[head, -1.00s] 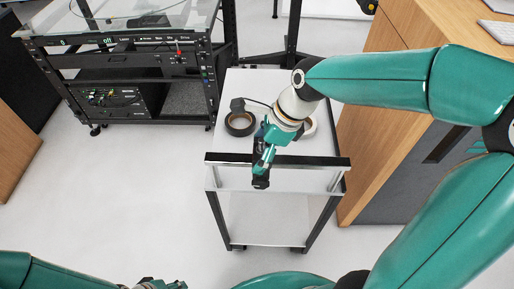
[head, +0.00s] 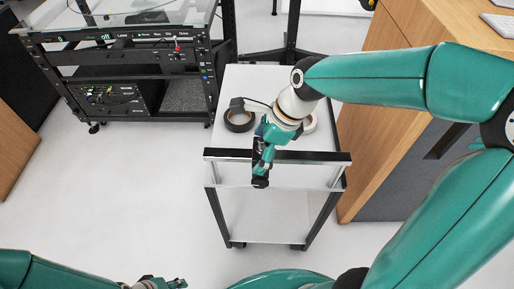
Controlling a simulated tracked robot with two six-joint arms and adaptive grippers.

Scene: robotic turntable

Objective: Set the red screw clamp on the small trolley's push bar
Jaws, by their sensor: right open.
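The small trolley (head: 270,76) stands in the middle, with its dark and silver push bar (head: 318,157) across its near end. My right gripper (head: 262,176) is open and points down at the left half of the push bar, overlapping it in the picture. I cannot tell whether it touches the bar. No red clamp shows clearly at the bar or in the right gripper. A small red item (head: 178,46) shows at the front of the equipment rack, too small to identify. My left gripper (head: 172,284) shows partly at the bottom edge, its fingers unclear.
A dark tape roll (head: 231,125) lies on the trolley top, and a white roll (head: 311,124) is partly hidden behind my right wrist. The black equipment rack (head: 120,73) stands at left, a wooden desk (head: 362,130) close at right. The floor at left is clear.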

